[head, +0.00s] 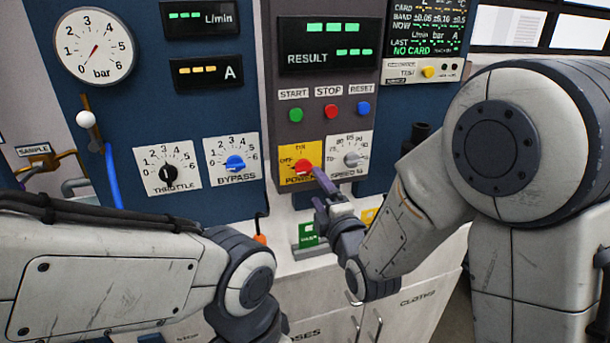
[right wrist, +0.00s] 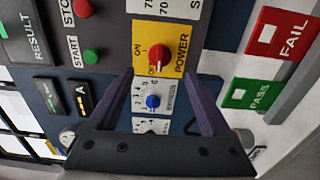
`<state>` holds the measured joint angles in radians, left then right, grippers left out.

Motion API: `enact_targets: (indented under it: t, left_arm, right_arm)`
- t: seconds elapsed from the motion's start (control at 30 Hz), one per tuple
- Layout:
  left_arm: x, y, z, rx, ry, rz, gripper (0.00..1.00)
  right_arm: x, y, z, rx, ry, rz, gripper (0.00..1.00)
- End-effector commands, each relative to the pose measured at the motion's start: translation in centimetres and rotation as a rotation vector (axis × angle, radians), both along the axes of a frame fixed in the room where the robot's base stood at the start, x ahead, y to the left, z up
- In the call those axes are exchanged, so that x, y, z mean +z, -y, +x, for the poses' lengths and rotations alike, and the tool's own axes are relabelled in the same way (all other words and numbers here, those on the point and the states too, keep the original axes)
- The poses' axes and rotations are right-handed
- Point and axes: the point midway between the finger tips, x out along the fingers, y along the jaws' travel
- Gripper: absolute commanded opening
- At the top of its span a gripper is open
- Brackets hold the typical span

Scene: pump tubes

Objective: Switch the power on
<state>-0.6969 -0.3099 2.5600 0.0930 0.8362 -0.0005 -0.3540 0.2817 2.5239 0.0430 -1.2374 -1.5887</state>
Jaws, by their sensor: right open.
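The red power knob (head: 303,166) sits on a yellow plate (head: 290,178) low on the grey panel, with ON above it and OFF at its left. In the right wrist view the knob (right wrist: 158,53) lies just beyond my fingertips, and its pale mark appears turned toward the OFF side. My right gripper (head: 319,190) is open and empty, just right of and below the knob in the head view. In the right wrist view its two purple fingers (right wrist: 158,76) spread either side of the knob's line, apparently short of it. My left gripper is out of view.
The speed dial (head: 350,159) is close to the right of the power plate, and the bypass knob (head: 235,163) is to the left. START (head: 296,115), STOP (head: 331,111) and RESET (head: 363,108) buttons are above. A green PASS box (head: 308,235) is below, on the pale ledge.

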Motion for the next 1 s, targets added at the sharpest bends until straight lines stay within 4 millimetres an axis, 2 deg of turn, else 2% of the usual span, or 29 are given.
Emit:
enact_targets:
  t: [0.1,0.3,0.5,0.67,0.9,0.93,1.0]
  left_arm:
    - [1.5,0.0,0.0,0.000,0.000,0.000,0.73]
    - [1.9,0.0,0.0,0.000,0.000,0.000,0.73]
    - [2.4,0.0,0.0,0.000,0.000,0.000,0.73]
    - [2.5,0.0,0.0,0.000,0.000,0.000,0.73]
    - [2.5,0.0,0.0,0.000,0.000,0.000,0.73]
    - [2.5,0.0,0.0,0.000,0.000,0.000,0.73]
    - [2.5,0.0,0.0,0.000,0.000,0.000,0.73]
  right_arm:
    - [0.4,-0.6,1.7,0.000,-0.003,0.000,0.82]
    - [0.2,-1.8,5.5,0.000,-0.002,0.002,0.82]
    - [0.1,-2.6,8.1,0.001,-0.003,0.002,0.82]
    - [0.1,-2.9,8.9,0.001,-0.003,0.002,0.82]
    - [0.1,-2.9,9.0,0.001,-0.003,0.003,0.82]
    - [0.1,-2.9,9.0,0.001,-0.003,0.003,0.79]
    - [0.1,-2.9,8.9,0.001,-0.003,0.003,0.52]
